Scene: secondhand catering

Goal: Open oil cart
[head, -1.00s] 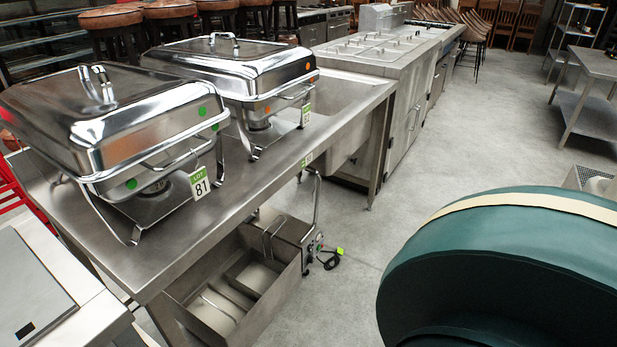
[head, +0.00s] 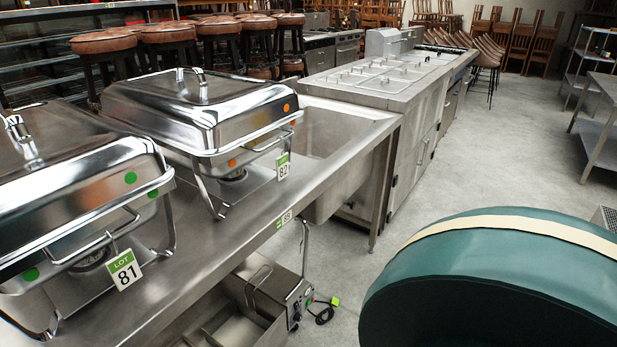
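Neither of my grippers shows in the head view. I cannot make out for certain which thing is the oil cart. Under the steel table, at the bottom centre, is a steel unit with a control box (head: 298,302), a wire basket handle and a coiled black cord with a green tag. A thin upright metal bar stands beside it. An open steel bin (head: 232,325) lies in front of the unit, cut off by the lower edge. The table hides much of both.
The steel table (head: 190,290) carries two closed chafing dishes, lot 81 (head: 75,200) and lot 82 (head: 205,115). A steel counter (head: 385,85) stands beyond it. A rounded green seat (head: 490,285) fills the lower right. Grey floor (head: 485,165) is clear between them.

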